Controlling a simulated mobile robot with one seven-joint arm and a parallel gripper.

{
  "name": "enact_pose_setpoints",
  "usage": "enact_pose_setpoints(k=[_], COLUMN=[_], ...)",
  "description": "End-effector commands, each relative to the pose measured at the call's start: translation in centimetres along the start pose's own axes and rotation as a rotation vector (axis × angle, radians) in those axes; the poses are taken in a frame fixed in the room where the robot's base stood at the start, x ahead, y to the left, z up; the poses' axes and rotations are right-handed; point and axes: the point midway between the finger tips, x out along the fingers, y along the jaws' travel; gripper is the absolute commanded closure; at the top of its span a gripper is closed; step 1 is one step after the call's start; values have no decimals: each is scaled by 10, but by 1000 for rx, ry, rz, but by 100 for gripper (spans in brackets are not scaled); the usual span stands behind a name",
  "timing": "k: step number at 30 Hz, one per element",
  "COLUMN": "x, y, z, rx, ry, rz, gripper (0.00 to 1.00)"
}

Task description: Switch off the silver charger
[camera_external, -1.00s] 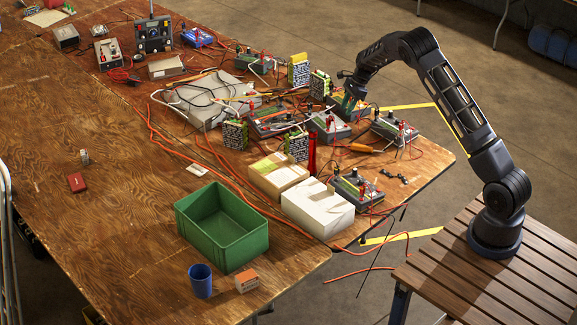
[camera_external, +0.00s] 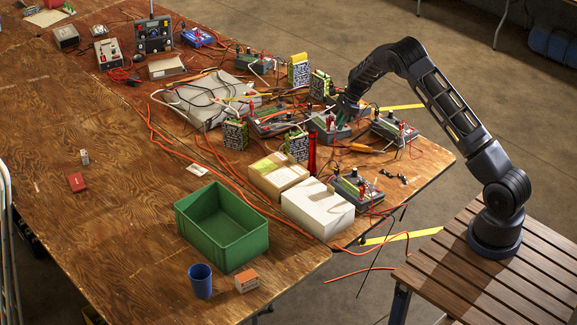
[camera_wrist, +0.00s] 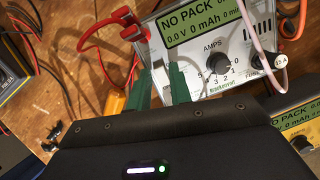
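The silver charger (camera_wrist: 225,55) fills the upper middle of the wrist view. Its display (camera_wrist: 205,22) reads NO PACK, with an AMPS dial (camera_wrist: 217,64) below and a fuse knob at the right. In the external view, the grey charger (camera_external: 328,130) below my gripper appears to be the same one. My gripper (camera_wrist: 162,84) has two green fingertips, apart, over the left part of the charger's face, left of the dial. Nothing shows clearly held between them. Whether they touch the face cannot be told. No power switch is clearly visible; the fingers and wrist cover part of the face.
Another charger (camera_wrist: 300,125) shows at the lower right of the wrist view. Several chargers, circuit-patterned packs (camera_external: 297,145) and loose cables crowd around. A white box (camera_external: 318,208) and green bin (camera_external: 222,230) stand in front.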

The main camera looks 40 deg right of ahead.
Motion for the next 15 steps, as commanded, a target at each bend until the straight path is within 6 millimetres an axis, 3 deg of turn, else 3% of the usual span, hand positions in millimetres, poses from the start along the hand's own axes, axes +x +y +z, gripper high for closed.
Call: enact_pose_setpoints(k=[1,3,15], x=[0,0,0], y=[0,0,-1], z=[0,0,-5], rx=[0,0,11], ry=[0,0,-80], rz=[0,0,16], gripper=[89,100,100])
